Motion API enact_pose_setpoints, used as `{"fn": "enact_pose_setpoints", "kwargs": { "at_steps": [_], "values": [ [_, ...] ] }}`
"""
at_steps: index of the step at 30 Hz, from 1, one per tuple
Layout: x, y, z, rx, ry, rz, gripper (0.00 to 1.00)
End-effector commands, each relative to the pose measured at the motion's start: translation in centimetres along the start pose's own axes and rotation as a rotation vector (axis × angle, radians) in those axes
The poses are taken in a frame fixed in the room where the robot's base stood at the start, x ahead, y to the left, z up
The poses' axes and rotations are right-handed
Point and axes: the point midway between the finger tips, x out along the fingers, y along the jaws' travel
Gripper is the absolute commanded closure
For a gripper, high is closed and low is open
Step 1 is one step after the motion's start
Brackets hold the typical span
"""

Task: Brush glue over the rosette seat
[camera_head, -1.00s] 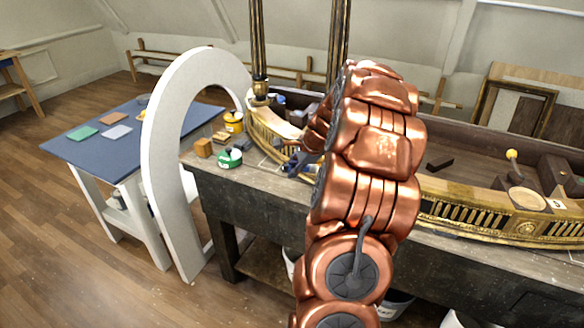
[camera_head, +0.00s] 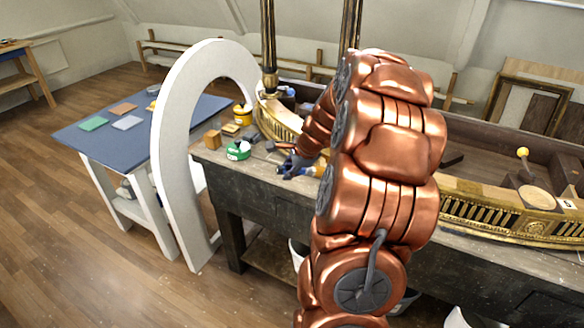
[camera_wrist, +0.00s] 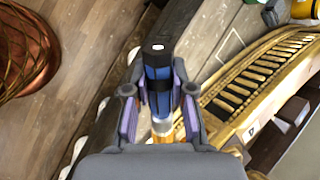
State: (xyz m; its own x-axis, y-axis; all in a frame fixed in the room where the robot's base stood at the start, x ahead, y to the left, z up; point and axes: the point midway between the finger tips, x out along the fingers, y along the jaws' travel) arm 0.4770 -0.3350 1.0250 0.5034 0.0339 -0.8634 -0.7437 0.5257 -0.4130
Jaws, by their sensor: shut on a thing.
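My gripper (camera_wrist: 155,108) is shut on a blue-and-black handled tool, seemingly a brush (camera_wrist: 158,82), its pads on both sides of it. A metal collar and amber part show at the tool's lower end, partly hidden by the gripper body. In the head view my gripper (camera_head: 292,166) is low over the front of the bench, right of the green tin (camera_head: 238,150), with an orange-yellow bit of the tool beside it. The gilt rail (camera_wrist: 250,80) lies right of the tool in the wrist view. I cannot pick out the rosette seat with certainty.
The dark workbench (camera_head: 270,206) carries a yellow pot (camera_head: 242,114), a wooden block (camera_head: 212,139) and, far right, a pale round disc (camera_head: 536,197). A white arch (camera_head: 170,160) stands left, before a blue-topped table (camera_head: 82,141). Bench space near the green tin is partly clear.

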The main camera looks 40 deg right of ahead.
Motion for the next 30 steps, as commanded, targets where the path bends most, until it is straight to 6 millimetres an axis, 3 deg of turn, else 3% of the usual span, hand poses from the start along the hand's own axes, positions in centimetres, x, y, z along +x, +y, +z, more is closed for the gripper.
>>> {"fn": "enact_pose_setpoints", "kwargs": {
  "at_steps": [8, 20, 30],
  "values": [
    [0.0, 0.1, 0.1, 0.0, 0.0, 0.0, 1.0],
    [0.0, 1.6, 2.4, 0.0, -0.003, 0.004, 1.0],
    [0.1, 1.7, 2.6, -0.004, -0.003, 0.003, 1.0]
  ]
}}
